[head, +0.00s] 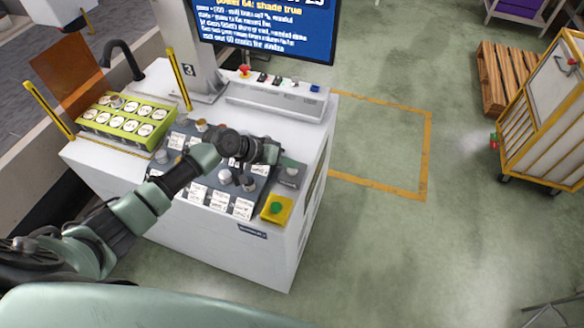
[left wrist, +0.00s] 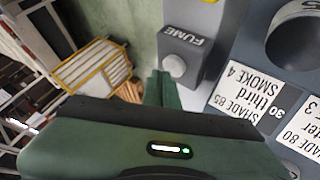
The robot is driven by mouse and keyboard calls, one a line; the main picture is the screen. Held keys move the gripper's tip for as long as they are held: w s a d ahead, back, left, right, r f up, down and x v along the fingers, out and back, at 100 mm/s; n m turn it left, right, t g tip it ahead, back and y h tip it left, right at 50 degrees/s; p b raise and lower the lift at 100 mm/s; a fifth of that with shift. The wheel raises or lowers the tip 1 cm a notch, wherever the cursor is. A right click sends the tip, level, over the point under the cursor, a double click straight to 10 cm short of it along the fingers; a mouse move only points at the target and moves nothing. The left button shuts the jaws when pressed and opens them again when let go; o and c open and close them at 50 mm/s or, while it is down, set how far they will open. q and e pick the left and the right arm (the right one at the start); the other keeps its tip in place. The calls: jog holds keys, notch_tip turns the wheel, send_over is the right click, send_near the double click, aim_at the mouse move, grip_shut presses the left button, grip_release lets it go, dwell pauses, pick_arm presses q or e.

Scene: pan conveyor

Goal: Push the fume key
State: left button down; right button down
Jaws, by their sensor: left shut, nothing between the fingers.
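The fume key is a small dark grey box with a pale round button, at the right end of the console panel in the head view (head: 291,174). In the left wrist view the fume key (left wrist: 182,52) shows its FUME label, and its round button sits right beside my fingertips. My left gripper (head: 277,154) reaches over the panel from the left, just behind and left of the key. In the left wrist view the left gripper (left wrist: 163,76) is shut and empty. I cannot tell whether its tips touch the button. My right gripper is not in view.
A yellow box with a green button (head: 276,208) stands just in front of the key. Labelled cards and knobs (head: 223,177) fill the panel under my left arm. A screen (head: 265,25) stands behind the console. Open floor (head: 380,150) lies to the right.

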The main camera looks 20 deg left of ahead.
aim_at(289, 171)
pick_arm(q)
jog(key=shift+r+p, duration=2.5)
jog(key=shift+r, duration=0.5)
jog(key=shift+f, duration=0.1)
